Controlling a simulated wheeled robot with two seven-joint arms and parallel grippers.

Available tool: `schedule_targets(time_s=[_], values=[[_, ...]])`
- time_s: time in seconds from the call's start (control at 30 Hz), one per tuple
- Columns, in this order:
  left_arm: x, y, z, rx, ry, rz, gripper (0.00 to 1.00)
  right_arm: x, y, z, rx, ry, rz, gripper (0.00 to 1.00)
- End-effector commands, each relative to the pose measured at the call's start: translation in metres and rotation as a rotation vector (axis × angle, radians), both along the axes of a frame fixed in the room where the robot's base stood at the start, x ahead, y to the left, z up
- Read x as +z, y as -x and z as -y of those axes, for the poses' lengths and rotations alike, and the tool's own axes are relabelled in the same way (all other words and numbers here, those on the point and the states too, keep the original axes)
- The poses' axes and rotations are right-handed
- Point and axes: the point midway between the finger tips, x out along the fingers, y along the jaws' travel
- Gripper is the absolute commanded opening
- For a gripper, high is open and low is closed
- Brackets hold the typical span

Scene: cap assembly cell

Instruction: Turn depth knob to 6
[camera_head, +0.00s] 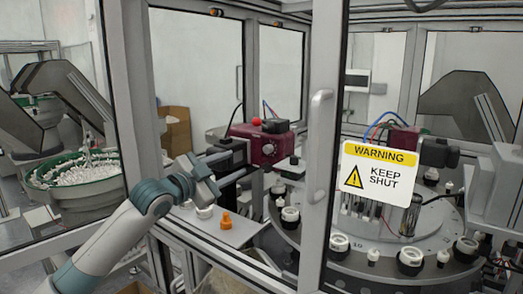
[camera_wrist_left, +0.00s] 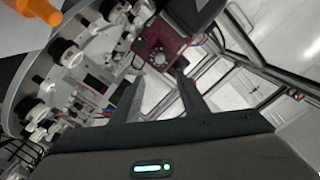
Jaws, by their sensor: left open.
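The depth knob is a small pale round dial on the front of a maroon box (camera_head: 250,143). In the head view the knob (camera_head: 268,149) is on the right part of that face. In the left wrist view the knob (camera_wrist_left: 158,56) shows beyond the fingers, near the top centre. Its number marks are too small to read. My left gripper (camera_head: 212,180) is in front of the box, to the left of and below the knob, apart from it. In the left wrist view its two fingers (camera_wrist_left: 161,93) are spread, with nothing between them. My right gripper is not in view.
A glass door with a warning sign (camera_head: 379,174) and a vertical handle (camera_head: 318,140) stands to the right. An orange part (camera_head: 226,220) is on a white plate below my gripper. A rotary table (camera_head: 390,255) carries several caps. A green bowl feeder (camera_head: 75,180) is at left.

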Motion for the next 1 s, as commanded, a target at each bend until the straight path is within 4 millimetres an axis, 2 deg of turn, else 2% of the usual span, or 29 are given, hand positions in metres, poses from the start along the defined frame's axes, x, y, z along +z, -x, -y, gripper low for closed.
schedule_targets(time_s=[0.1, 0.6, 1.0], values=[[0.004, -0.016, 0.013, -0.001, 0.002, -0.002, 0.40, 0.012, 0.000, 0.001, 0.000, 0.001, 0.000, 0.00], [0.003, -0.079, 0.058, -0.001, 0.001, -0.003, 0.40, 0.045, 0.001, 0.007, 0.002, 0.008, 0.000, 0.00], [0.001, -0.111, 0.081, -0.001, 0.000, -0.001, 0.40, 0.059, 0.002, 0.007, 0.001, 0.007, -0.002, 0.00]])
